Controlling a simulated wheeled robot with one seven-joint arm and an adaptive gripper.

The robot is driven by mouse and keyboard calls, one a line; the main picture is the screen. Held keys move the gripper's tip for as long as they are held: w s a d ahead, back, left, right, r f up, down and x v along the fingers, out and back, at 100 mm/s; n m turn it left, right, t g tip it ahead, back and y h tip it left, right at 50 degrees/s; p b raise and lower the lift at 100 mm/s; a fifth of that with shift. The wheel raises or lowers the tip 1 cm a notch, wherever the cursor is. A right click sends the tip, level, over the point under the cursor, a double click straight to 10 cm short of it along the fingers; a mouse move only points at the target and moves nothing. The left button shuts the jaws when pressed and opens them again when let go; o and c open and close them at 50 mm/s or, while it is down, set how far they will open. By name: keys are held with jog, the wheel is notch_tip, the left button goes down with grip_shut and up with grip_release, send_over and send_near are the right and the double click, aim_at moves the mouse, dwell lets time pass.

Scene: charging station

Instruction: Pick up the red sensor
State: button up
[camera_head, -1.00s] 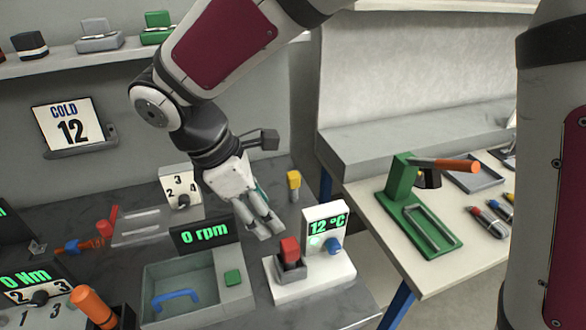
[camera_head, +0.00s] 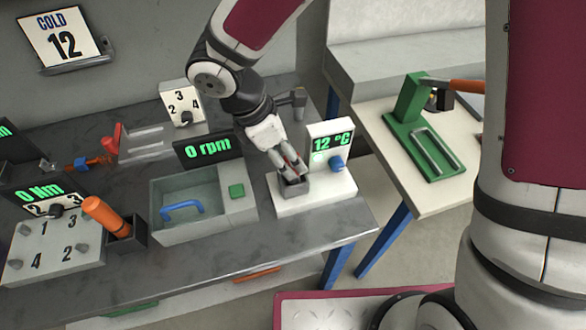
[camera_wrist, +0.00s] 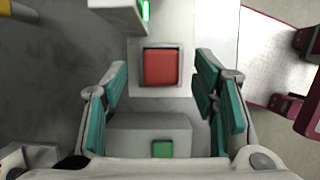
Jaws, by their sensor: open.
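The red sensor (camera_wrist: 161,68) sits upright in a grey square socket (camera_head: 293,188) on the white temperature station (camera_head: 318,190). In the head view only slivers of the sensor show between my fingers. In the wrist view its square top lies ahead of and between the teal finger pads. My gripper (camera_head: 292,174) is open, directly over the sensor, with one finger on each side of it. In the wrist view the gripper (camera_wrist: 161,95) shows a gap on both sides of the sensor. I cannot tell how far down the fingers reach.
The station's display (camera_head: 329,143) reading 12 °C and a blue knob (camera_head: 336,164) stand close to the right. A grey basin with a blue handle (camera_head: 182,210) and a green button (camera_head: 237,191) is to the left. An orange-handled tool (camera_head: 105,216) stands farther left.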

jog(key=shift+x, duration=1.45)
jog(key=shift+c, duration=0.5)
grip_shut()
